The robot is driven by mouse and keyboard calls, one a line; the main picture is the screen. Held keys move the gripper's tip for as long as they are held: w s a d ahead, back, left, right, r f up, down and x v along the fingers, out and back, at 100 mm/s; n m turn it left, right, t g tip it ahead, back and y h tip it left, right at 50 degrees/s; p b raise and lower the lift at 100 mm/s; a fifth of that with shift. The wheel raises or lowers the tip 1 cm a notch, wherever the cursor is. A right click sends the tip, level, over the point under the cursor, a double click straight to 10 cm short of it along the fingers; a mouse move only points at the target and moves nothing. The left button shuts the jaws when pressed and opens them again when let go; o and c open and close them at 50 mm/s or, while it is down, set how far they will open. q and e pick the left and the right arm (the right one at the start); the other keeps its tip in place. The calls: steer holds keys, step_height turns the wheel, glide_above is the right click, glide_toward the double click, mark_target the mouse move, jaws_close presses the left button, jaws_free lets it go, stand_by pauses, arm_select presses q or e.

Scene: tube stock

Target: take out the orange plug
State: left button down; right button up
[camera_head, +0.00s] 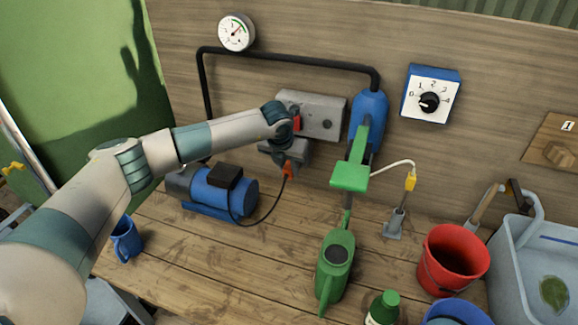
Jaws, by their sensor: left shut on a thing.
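The orange plug (289,171) shows just below my left gripper (286,163), with a black cable running down from it to the blue motor (222,190) on the bench. My left gripper is shut on the orange plug, in front of and below the grey wall box (322,103). The box has a dark round socket (327,124) on its right part, with no plug in it. The gripper and wrist hide the box's lower left, so I cannot tell whether the plug still touches a socket. My right gripper is out of view.
A yellow plug (410,181) hangs on a white cable. A red bucket (452,258) and a sink (515,250) are at right, a blue mug (125,240) at left.

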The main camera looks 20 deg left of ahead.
arm_select(q)
steer(key=shift+s+a, duration=0.1)
steer(key=shift+s, duration=2.55)
